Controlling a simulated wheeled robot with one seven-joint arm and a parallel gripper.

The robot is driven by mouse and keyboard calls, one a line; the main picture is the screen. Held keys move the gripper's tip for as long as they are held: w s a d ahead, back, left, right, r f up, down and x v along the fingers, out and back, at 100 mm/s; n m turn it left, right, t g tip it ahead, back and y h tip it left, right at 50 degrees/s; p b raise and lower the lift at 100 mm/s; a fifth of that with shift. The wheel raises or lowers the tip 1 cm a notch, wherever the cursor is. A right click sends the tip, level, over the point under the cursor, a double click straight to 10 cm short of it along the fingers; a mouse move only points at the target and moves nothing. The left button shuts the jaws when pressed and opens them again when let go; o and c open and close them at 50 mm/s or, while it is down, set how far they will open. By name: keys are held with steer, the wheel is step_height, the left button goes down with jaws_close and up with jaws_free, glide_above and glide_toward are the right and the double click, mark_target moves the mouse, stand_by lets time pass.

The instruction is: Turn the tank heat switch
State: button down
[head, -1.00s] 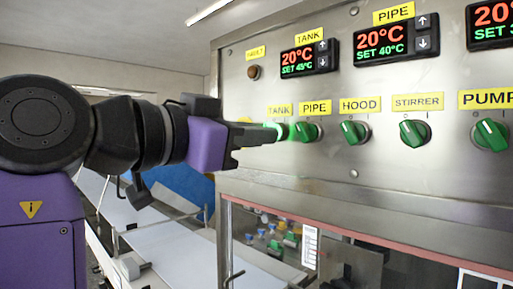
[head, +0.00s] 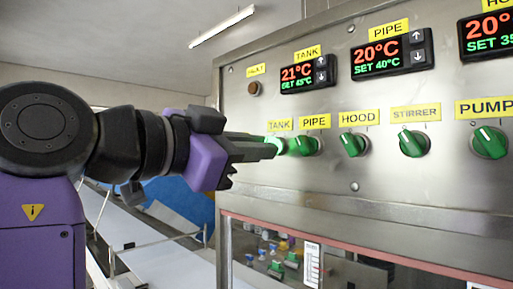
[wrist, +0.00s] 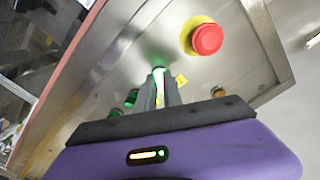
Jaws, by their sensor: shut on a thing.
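The green tank heat switch (head: 281,146) is at the left end of the row of knobs, under the yellow TANK label (head: 280,125). It glows green. My gripper (head: 272,148) reaches in from the left, shut on this switch, and hides much of it. My purple gripper body is rolled over to a tilt. In the wrist view the fingers (wrist: 160,90) meet the green switch (wrist: 158,69) at the panel. The tank display (head: 308,75) reads 21°C, set 45°C.
The pipe knob (head: 304,145) is close to the right of my fingertips, then the hood knob (head: 353,144), stirrer knob (head: 414,143) and pump knob (head: 489,142). A red button (wrist: 206,39) on a yellow base shows in the wrist view. A conveyor (head: 170,262) lies below.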

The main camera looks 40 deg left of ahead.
steer(key=c, duration=1.5)
jaws_free()
steer(key=shift+s, duration=0.1)
steer(key=s, duration=0.2)
steer(key=s+b, duration=0.1)
steer(key=s, duration=0.2)
steer(key=s+b, duration=0.1)
steer(key=s, duration=0.1)
steer(key=shift+s+a, duration=0.25)
steer(key=shift+s, duration=0.05)
